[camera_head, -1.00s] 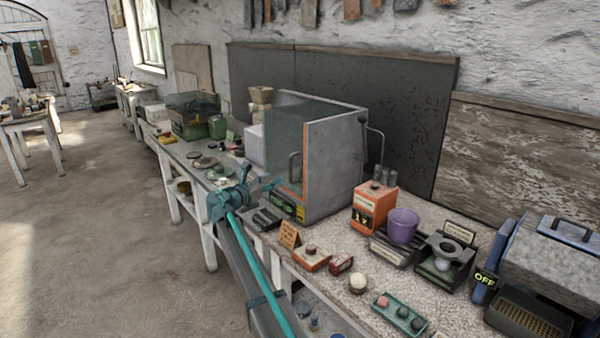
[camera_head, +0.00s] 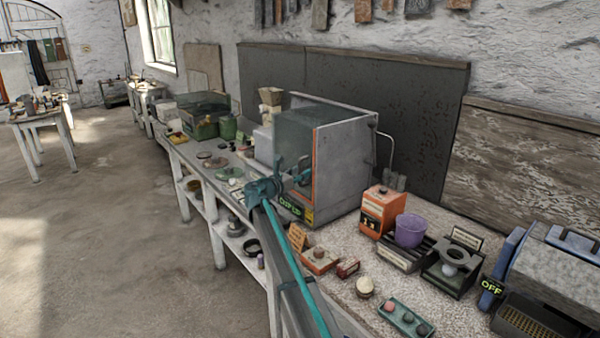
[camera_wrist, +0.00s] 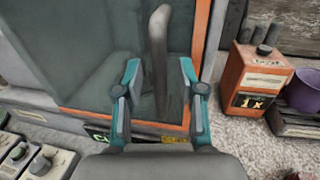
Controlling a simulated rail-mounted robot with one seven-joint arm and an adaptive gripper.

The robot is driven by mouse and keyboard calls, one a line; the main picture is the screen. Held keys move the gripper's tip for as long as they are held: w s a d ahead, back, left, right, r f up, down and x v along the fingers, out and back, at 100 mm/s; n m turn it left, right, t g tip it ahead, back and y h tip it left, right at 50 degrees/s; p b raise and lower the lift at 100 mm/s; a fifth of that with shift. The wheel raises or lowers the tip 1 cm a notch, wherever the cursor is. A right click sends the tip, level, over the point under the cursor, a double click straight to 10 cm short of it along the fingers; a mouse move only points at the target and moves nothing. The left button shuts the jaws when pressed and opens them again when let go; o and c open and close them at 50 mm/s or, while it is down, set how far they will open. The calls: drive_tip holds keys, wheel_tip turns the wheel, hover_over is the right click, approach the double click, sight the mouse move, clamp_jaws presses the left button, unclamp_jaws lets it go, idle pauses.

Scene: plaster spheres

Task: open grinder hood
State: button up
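The grinder hood (camera_head: 345,160) is a grey box on the bench with a clear front panel edged in orange. Its front appears shut. In the wrist view, the hood's panel (camera_wrist: 85,55) fills the left and middle, with its upright grey bar handle (camera_wrist: 158,50) near the orange edge. My gripper (camera_wrist: 159,72) is open, with one teal finger on each side of the handle's lower part. I cannot tell whether either finger touches it. In the head view, my gripper (camera_head: 301,172) is at the hood's front and hides most of the handle.
An orange box (camera_head: 381,211), a purple cup (camera_head: 410,230) and a black ring stand (camera_head: 452,262) are right of the hood. A green tray (camera_head: 405,317) with balls lies at the front. A lit label (camera_head: 289,206) sits below the hood's panel. Open floor (camera_head: 110,240) lies left.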

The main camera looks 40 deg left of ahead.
clamp_jaws()
drive_tip(key=shift+a, duration=0.1)
idle(0.6)
